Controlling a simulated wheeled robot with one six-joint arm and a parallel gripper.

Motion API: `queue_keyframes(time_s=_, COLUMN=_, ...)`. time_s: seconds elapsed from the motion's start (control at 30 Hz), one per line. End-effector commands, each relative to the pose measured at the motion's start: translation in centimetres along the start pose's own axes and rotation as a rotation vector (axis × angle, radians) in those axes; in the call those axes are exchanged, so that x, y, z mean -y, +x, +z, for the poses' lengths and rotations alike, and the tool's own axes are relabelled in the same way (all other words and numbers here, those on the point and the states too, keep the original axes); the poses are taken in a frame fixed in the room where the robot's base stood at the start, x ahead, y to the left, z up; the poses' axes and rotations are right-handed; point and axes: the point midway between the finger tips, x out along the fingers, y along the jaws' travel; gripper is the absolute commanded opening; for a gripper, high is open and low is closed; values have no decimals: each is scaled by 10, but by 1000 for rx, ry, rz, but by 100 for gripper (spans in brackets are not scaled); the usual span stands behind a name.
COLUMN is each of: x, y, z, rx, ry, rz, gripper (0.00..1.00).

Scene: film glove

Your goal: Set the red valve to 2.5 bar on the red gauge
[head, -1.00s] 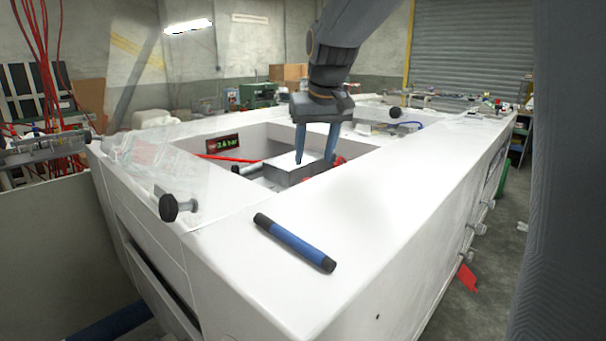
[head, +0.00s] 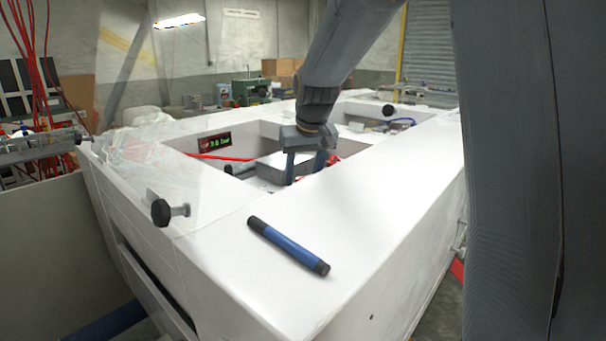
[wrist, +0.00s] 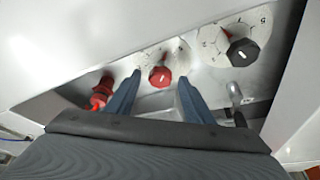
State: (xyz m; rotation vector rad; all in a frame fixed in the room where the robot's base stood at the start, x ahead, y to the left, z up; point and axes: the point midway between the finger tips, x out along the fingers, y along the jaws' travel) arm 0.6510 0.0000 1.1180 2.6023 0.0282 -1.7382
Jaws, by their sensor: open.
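The red valve is a red knob (wrist: 160,76) with a white mark on a numbered white dial, seen in the wrist view. My gripper (wrist: 160,84) is open, with one blue finger on each side of the knob. I cannot tell whether the fingers touch it. In the head view my gripper (head: 305,178) reaches down into the recess of the white bench, and its fingertips are partly hidden. The red gauge is a small dark display (head: 215,143) with a red mark and green characters on the recess wall. Its reading is too blurred to tell.
A black knob (wrist: 242,54) on a second dial sits right of the red one. A red fitting (wrist: 102,93) lies left and a metal lever (wrist: 236,98) right.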

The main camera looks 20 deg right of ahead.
Motion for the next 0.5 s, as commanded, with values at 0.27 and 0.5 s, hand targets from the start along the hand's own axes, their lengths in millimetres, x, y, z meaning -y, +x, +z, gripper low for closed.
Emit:
queue_keyframes(time_s=0.27, x=0, y=0, z=0, rx=0, ry=0, rz=0, gripper=11)
queue_keyframes(time_s=0.5, x=0, y=0, z=0, rx=0, ry=-11, rz=-5, gripper=7)
